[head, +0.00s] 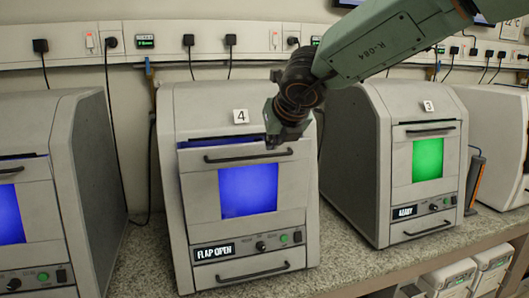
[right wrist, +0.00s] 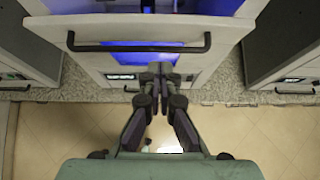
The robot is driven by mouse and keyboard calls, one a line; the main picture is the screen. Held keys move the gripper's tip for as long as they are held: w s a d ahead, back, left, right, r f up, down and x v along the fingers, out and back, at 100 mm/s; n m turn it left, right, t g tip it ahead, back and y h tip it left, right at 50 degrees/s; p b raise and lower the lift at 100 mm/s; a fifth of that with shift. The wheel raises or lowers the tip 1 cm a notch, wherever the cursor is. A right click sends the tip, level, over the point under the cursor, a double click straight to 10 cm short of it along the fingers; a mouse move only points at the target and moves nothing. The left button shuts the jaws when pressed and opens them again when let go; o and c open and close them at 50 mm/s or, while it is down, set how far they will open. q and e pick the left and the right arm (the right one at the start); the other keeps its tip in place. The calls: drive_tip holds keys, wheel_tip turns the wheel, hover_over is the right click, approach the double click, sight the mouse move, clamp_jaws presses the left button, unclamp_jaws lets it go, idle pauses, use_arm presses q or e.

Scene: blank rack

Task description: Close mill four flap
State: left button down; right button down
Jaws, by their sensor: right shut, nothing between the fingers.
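Mill four (head: 170,225) is a grey box with a "4" label on its top. Its flap (head: 199,190) has a dark bar handle (head: 248,156) and a blue-lit window; a narrow blue-lit gap shows along its upper edge. The display (head: 214,251) reads FLAP OPEN. My right gripper (head: 272,142) is shut and empty, close to the right part of the flap's top edge and handle. In the right wrist view the fingers (right wrist: 157,72) point toward the flap, with its handle (right wrist: 138,47) just beyond; I cannot tell whether they touch. My left gripper is not in view.
A mill marked 3 (head: 355,160) stands to the right with a green window and a lit display. Another mill with a blue window (head: 10,215) stands to the left. The speckled counter (head: 335,265) has narrow gaps between mills. Sockets and cables line the wall.

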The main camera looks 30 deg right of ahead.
sight(261, 148)
drive_tip(key=w, duration=0.1)
drive_tip(key=w+f+b, duration=0.1)
drive_tip(key=w, duration=0.1)
drive_tip(key=w+d+f, duration=0.1)
drive_tip(key=w, duration=0.1)
drive_tip(key=shift+w+d, duration=0.1)
drive_tip(key=shift+w, duration=0.1)
drive_tip(key=shift+w+d, duration=0.2)
drive_tip(key=shift+w, duration=0.15)
drive_tip(key=shift+w, duration=0.15)
